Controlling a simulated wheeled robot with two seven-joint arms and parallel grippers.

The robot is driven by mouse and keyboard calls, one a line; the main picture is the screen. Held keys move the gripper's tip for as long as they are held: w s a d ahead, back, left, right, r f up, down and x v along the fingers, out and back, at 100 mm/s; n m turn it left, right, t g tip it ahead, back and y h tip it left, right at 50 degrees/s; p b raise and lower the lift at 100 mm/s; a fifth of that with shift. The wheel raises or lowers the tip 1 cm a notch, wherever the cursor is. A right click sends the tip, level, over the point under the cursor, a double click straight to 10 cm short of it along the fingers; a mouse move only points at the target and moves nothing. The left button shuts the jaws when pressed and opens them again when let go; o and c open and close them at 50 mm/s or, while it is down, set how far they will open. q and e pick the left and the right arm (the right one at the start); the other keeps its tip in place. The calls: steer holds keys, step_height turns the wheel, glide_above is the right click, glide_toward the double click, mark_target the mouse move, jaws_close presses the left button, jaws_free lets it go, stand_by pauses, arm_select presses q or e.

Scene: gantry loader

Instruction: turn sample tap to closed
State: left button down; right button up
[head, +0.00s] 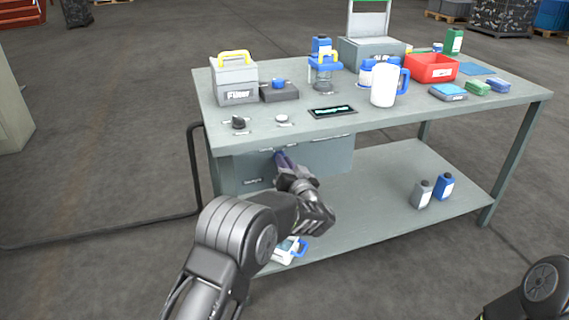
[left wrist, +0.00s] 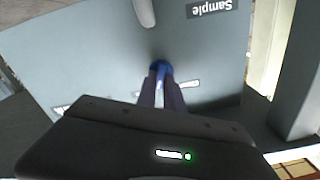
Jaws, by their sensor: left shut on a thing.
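The sample tap (left wrist: 161,66) shows in the left wrist view as a small blue piece on the grey front panel (left wrist: 100,60) under the bench top. A "Sample" label (left wrist: 212,8), upside down in that view, is on the same panel. My left gripper (left wrist: 162,82) is shut on the tap, and its fingers hide most of it. In the head view my left gripper (head: 281,158) reaches the panel below the bench's front edge. There the tap is hidden by the fingers, and I cannot tell which way its handle points. My right gripper is out of view.
The bench top (head: 440,112) carries a grey filter box (head: 236,82), a white jug (head: 384,88), a red bin (head: 432,68) and a dark display (head: 333,111). Bottles (head: 423,194) stand on the lower shelf (head: 370,200). A dark pipe (head: 193,165) runs beside the bench's left side.

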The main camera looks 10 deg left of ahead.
arm_select(q)
steer(key=n+b, duration=0.1)
steer(key=n, duration=0.4)
steer(key=shift+a+f+b, duration=0.1)
steer(key=shift+b, duration=0.3)
steer(key=n+b, duration=0.2)
steer(key=n, duration=0.3)
steer(key=shift+s+a+f+b, duration=0.1)
steer(key=shift+s+b, duration=0.05)
steer(key=shift+b, duration=0.15)
steer(key=shift+n+b, duration=0.4)
steer(key=shift+n, duration=0.6)
steer(key=c, duration=1.5)
jaws_free()
steer(key=shift+o, duration=0.2)
steer(key=shift+s+r, duration=0.1)
steer(key=shift+r, duration=0.1)
